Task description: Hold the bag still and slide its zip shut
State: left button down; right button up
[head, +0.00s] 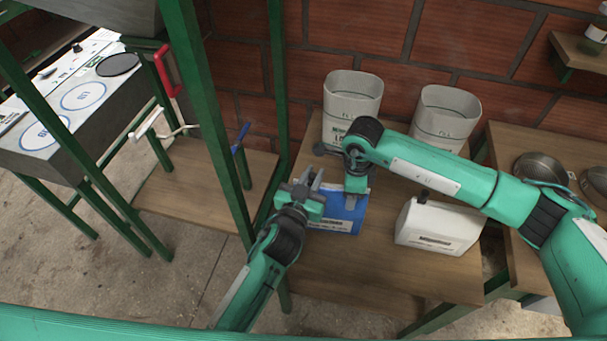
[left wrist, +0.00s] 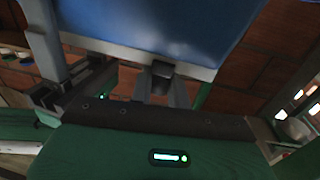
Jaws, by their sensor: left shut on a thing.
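The blue bag (head: 347,214) lies on the wooden table, with a pale label on its front side. My left gripper (head: 305,186) is at the bag's left end. In the left wrist view the blue bag (left wrist: 160,22) fills the top, with a grey zip strip (left wrist: 115,51) along its edge. A small dark zip pull (left wrist: 162,69) sits between the grey fingers, and the left gripper is shut on it. My right gripper (head: 355,190) reaches down onto the bag's upper side. Its fingertips are too small to tell whether they are open or shut.
Two pale fabric bins (head: 352,92) (head: 446,112) stand at the back against the brick wall. A white box-like container (head: 438,228) stands right of the blue bag. A green post (head: 205,100) rises left of my left gripper. The front of the table is clear.

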pick_arm(q)
jog(key=shift+d, duration=0.6)
jog(key=c, duration=1.4)
grip_release()
jog(key=shift+o, duration=0.2)
jog(key=shift+s, duration=0.1)
jog(key=v, duration=1.2)
jog(key=shift+o, duration=0.2)
